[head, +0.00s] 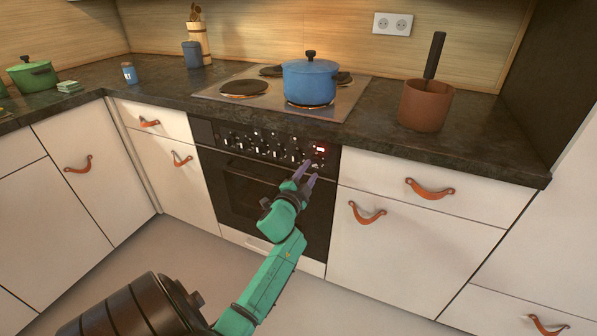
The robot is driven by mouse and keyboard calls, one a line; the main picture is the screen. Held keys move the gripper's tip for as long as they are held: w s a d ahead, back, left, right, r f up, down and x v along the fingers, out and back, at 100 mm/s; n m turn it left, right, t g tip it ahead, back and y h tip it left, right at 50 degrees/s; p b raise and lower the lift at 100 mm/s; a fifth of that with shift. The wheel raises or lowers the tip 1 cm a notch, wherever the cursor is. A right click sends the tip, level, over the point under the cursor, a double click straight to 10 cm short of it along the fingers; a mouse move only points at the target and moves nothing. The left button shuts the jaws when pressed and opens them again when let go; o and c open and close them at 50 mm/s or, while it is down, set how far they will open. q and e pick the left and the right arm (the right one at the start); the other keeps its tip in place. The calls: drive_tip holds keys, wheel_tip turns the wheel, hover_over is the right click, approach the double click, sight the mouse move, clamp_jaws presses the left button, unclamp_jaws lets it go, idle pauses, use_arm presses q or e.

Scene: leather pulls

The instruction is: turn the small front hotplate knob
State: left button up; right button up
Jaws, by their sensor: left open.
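The stove's dark control panel (262,143) carries a row of several small knobs with light markings and a red-lit display (320,149) at its right end. I cannot tell which one is the small front hotplate knob. My left gripper (305,170) is open, its purple fingers pointing up at the right end of the panel, just below the display. The fingertips overlap the panel's lower right part, and I cannot tell if they touch anything. My right gripper is not in view.
A blue pot (310,82) stands on a front hotplate that glows orange at its edge. A brown pot with a dark handle (426,105) stands on the counter (470,145) at right. The oven door (240,195) is below the panel. Drawers with leather pulls (430,189) flank the oven.

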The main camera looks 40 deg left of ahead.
use_arm(q)
drive_tip(key=v, duration=1.2)
drive_tip(key=shift+s, duration=0.2)
drive_tip(key=shift+d, duration=0.1)
drive_tip(key=s+d+f+n+g+h, duration=0.1)
drive_tip(key=s+d+f+g+h, duration=0.15)
drive_tip(key=f, duration=0.95)
drive_tip(key=s+d+f+n+g+h, duration=0.1)
drive_tip(key=s+d+f+g, duration=0.2)
drive_tip(key=f, duration=0.8)
drive_tip(key=s+d+f+n+g+h, duration=0.1)
drive_tip(key=d+f+g, duration=0.3)
drive_tip(key=f, duration=0.8)
drive_tip(key=s+d+f+n+g, duration=0.1)
drive_tip(key=s+f+g, duration=0.1)
drive_tip(key=s+f, duration=0.55)
drive_tip(key=s+d+f+n+g+h, duration=0.15)
drive_tip(key=s+f, duration=0.25)
drive_tip(key=s, duration=0.6)
drive_tip(key=s+d+f+g, duration=0.1)
drive_tip(key=s+f+g, duration=0.3)
drive_tip(key=s, duration=0.5)
wheel_tip(320, 180, up, 13)
drive_tip(key=t+p, duration=0.1)
drive_tip(key=p, duration=1.3)
drive_tip(key=shift+w, duration=0.4)
